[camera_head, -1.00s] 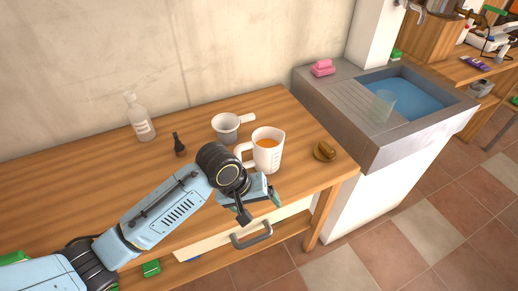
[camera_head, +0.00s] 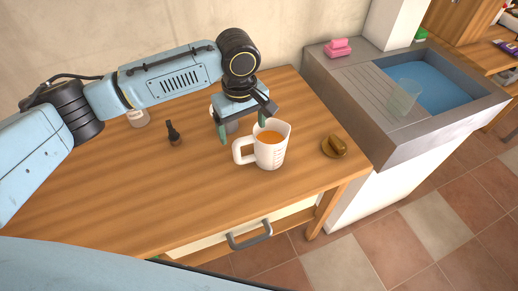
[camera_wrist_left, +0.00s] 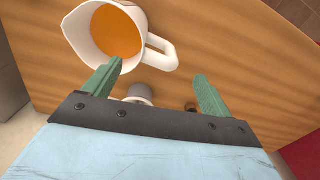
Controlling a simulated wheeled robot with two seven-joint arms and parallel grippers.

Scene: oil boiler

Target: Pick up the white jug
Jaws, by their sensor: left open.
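The white jug (camera_head: 271,150) stands upright on the wooden table with orange liquid in it. Its handle points left in the head view. My left gripper (camera_head: 243,133) is open and empty, its green fingertips just behind and left of the jug, pointing down. In the left wrist view the jug (camera_wrist_left: 104,36) is at the upper left, its handle lying ahead of the gap between the fingers (camera_wrist_left: 158,88). The handle is not between the fingertips. My right gripper is not in view.
A small white pan (camera_head: 224,116) is partly hidden behind my left gripper. A small dark bottle (camera_head: 173,134) and a white bottle (camera_head: 139,118) stand to the left. A brown object on a round base (camera_head: 334,147) is right of the jug. A sink (camera_head: 430,85) adjoins the table.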

